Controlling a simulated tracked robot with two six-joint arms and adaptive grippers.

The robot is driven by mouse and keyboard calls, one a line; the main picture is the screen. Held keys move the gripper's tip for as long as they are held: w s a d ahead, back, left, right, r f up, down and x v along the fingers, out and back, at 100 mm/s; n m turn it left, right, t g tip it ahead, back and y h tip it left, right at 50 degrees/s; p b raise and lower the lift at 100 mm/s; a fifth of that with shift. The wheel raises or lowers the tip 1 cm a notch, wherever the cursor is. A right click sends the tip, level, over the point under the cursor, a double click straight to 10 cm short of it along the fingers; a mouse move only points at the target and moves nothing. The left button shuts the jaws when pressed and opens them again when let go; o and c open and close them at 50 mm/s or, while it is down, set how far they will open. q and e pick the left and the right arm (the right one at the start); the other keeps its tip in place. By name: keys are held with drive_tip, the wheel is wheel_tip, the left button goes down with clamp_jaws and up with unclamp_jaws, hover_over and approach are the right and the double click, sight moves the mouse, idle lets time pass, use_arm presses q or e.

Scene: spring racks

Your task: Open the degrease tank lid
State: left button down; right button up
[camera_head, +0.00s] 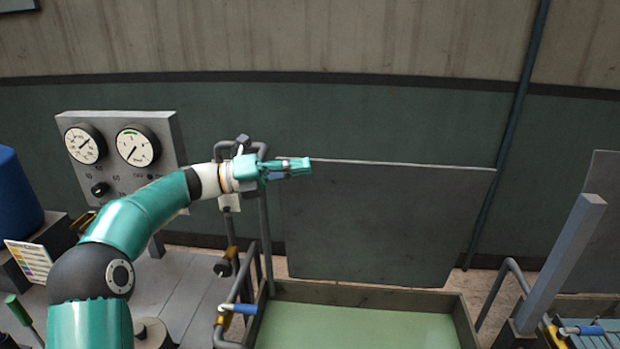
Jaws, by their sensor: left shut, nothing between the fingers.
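The degrease tank (360,293) stands at the lower middle, with pale green liquid showing inside its dark rim. A large dark grey panel, which looks like the tank lid (385,225), stands raised at the tank's back, nearly upright, so the tank is uncovered. My left gripper (305,166) is shut and empty at the lid's upper left corner. It overlaps the lid's top edge in the picture; I cannot tell whether they touch. My right gripper is not in view.
A gauge panel (168,125) with two dials stands at the left, behind my left arm. Pipes with a blue-handled valve (240,308) run along the tank's left side. A grey post (562,262) and another tank with blue slats (595,340) are at the right. A blue drum (15,205) is far left.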

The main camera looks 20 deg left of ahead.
use_arm(q)
drive_tip(key=shift+w+a, duration=0.2)
drive_tip(key=shift+w, duration=0.1)
drive_tip(key=shift+d, duration=0.2)
